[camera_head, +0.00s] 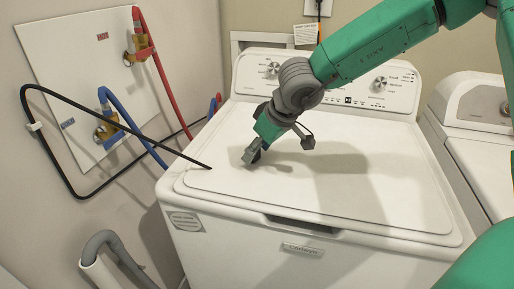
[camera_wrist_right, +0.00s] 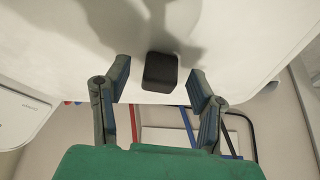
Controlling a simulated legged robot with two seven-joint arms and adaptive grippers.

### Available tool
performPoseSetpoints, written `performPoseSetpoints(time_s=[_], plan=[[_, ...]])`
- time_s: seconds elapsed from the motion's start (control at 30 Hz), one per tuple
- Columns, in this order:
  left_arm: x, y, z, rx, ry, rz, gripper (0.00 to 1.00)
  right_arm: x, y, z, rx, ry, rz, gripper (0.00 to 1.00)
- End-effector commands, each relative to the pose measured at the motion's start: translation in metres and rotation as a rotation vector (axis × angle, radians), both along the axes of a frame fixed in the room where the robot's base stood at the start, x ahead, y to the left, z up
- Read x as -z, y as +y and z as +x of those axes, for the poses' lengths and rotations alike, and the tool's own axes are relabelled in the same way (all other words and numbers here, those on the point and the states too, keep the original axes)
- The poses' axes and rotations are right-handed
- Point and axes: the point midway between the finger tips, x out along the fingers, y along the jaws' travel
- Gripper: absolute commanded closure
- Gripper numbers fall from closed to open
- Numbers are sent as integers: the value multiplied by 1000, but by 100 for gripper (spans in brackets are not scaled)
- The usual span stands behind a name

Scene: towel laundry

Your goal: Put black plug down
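My right gripper (camera_head: 278,150) is low over the lid of the white washing machine, fingers pointing down. In the right wrist view its two fingers (camera_wrist_right: 159,68) are spread open. A small black block, which I take for the black plug (camera_wrist_right: 160,74), shows between the fingertips there, with a visible gap on each side. It appears to rest on the white lid (camera_wrist_right: 70,60), though its exact contact is hard to tell. In the head view I cannot clearly make out the plug near the gripper. My left gripper is not in view.
The white washer (camera_head: 350,220) has free lid space to the right and front. A black hose (camera_head: 110,105) ends over the lid's left edge. Red (camera_head: 155,65) and blue (camera_head: 130,122) hoses hang from a wall panel. Another white machine (camera_head: 475,130) stands right.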

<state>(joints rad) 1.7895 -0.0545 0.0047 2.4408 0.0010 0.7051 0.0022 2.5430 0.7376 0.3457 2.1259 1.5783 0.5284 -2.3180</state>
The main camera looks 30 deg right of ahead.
Motion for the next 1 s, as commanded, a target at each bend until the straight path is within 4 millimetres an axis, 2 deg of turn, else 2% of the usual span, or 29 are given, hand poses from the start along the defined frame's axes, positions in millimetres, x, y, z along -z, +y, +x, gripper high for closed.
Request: performPoseSetpoints(time_s=[0.23, 0.37, 0.7, 0.9, 1.0], plan=[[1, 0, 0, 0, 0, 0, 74, -1, 1, 0, 0, 0, -1, 50], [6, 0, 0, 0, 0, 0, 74, -8, 0, 1, 2, -2, -1, 50], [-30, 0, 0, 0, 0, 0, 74, -80, -9, -29, 0, -5, 3, 50], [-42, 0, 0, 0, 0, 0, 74, -107, -14, -44, 0, -3, 1, 50], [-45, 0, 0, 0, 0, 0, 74, -115, -16, -48, 0, 0, -1, 50]])
